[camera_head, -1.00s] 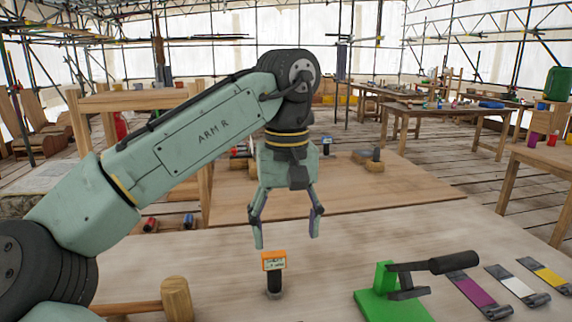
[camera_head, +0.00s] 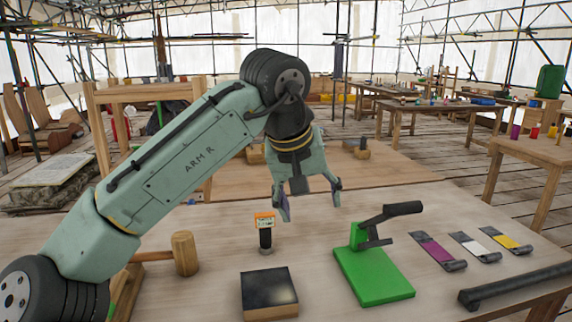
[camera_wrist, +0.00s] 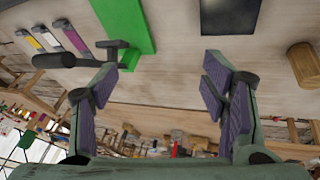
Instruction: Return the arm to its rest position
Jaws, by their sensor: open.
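My gripper (camera_head: 309,203) hangs above the near worktable (camera_head: 215,285) in the head view, its two fingers spread with nothing between them. In the wrist view my gripper (camera_wrist: 165,95) also shows open and empty, with purple pads on its fingers. My arm reaches in from the lower left and bends down at the elbow. A small dark post with an orange-topped display (camera_head: 265,232) stands on the table to the left of the fingers, apart from them.
Also on the table are a green stand with a black-handled lever (camera_head: 375,275), a black-topped block (camera_head: 269,293), a wooden mallet (camera_head: 185,253), purple, white and yellow strips (camera_head: 437,251) and a black bar (camera_head: 515,287). Behind lies a wooden board (camera_head: 390,171).

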